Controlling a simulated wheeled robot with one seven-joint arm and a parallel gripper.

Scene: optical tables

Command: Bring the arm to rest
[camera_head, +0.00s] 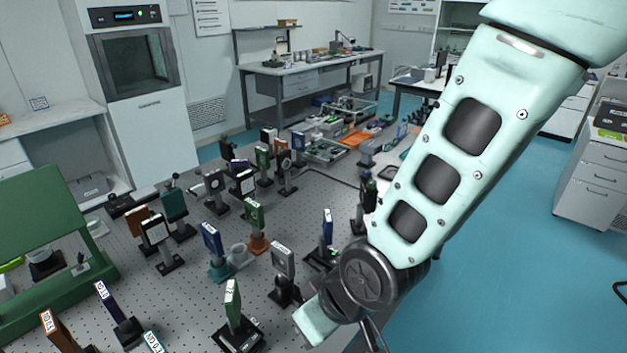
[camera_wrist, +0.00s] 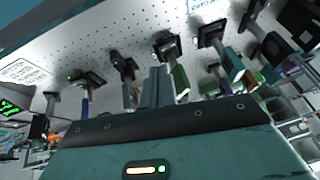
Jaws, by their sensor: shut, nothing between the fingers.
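My arm (camera_head: 455,150), pale mint with dark oval panels, reaches from the upper right down to a dark round joint at the right edge of the optical table (camera_head: 145,285). In the head view, the lower end of the arm is cut off by the bottom edge, and the fingertips cannot be made out. In the wrist view, my gripper (camera_wrist: 155,82) is shut and empty, its narrow fingers together in the middle. The perforated tabletop (camera_wrist: 130,38) fills the top of that view, with mounted parts close around the fingers in the picture. I cannot tell the distance to them.
Several optic mounts stand on the table, among them a grey one (camera_head: 283,262), a blue one (camera_head: 326,228) and a green one (camera_head: 232,300) near my arm. A green frame (camera_head: 45,215) stands at the left. Blue floor (camera_head: 480,270) is clear at the right.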

